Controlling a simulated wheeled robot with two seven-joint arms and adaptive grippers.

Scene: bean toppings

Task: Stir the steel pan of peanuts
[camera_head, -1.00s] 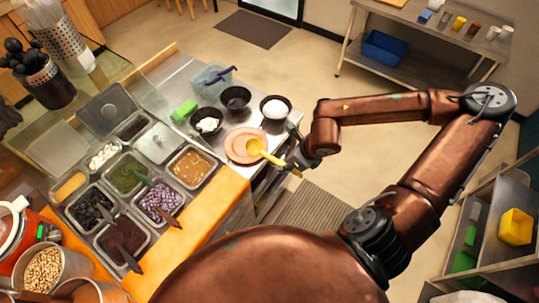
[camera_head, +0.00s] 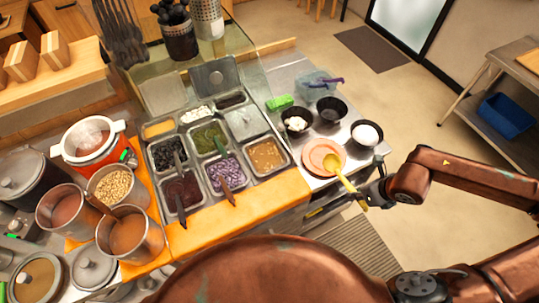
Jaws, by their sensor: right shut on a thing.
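A steel pan (camera_head: 91,187) filled with beige, peanut-like pieces (camera_head: 117,184) stands among the pots at the left. My right gripper (camera_head: 370,192) is shut on a yellow spoon (camera_head: 346,182) at the right end of the counter, far from that pan. The spoon's head is over or on a pinkish round plate (camera_head: 313,153); I cannot tell whether it touches. My left gripper is not in view.
Steel pots (camera_head: 137,257), a red cooker (camera_head: 80,160) and lidded pots crowd the left. Between them and my right gripper lie topping trays with spoons, one holding brown lumpy food (camera_head: 267,156). Black bowls (camera_head: 331,111) stand behind the plate. An orange board (camera_head: 235,215) edges the counter.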

